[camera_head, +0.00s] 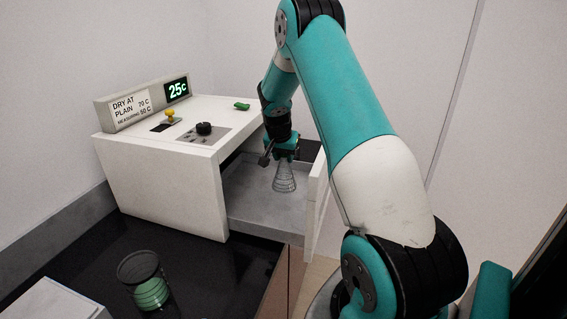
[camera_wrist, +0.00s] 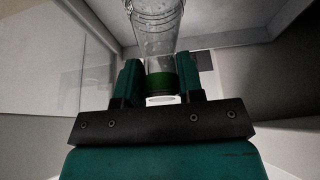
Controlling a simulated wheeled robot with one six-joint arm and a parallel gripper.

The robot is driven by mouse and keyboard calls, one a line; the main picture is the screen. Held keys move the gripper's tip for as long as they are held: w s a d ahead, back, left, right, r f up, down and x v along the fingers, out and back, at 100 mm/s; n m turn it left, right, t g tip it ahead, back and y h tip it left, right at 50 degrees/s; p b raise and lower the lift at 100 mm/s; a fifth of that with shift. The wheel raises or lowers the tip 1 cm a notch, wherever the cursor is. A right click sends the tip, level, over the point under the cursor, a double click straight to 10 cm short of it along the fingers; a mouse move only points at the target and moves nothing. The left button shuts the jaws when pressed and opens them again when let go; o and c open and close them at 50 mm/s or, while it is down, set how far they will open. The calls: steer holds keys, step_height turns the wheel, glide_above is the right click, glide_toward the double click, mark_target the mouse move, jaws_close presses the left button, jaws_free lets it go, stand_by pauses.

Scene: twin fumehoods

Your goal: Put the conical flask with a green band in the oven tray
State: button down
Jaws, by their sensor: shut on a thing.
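The conical flask (camera_head: 284,178) is clear glass with dark markings, and its green band (camera_wrist: 160,82) shows at the neck in the wrist view. My gripper (camera_head: 285,150) is shut on the flask's neck from above. The flask is upright, at the pulled-out oven tray (camera_head: 255,207), a grey drawer of the white oven (camera_head: 165,185). Its base is over or on the tray floor; I cannot tell whether it touches.
A glass beaker with green contents (camera_head: 146,282) stands on the dark bench at the lower left. The oven's display (camera_head: 177,90) reads 25C, with a yellow knob (camera_head: 171,114) and a black knob (camera_head: 204,128) on top. The tray's white front panel (camera_head: 316,205) stands right of the flask.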

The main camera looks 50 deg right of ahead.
mark_target(284, 169)
steer(key=shift+f+p, duration=0.55)
steer(key=shift+f, duration=1.45)
steer(key=c, duration=0.7)
jaws_free()
steer(key=shift+c, duration=0.2)
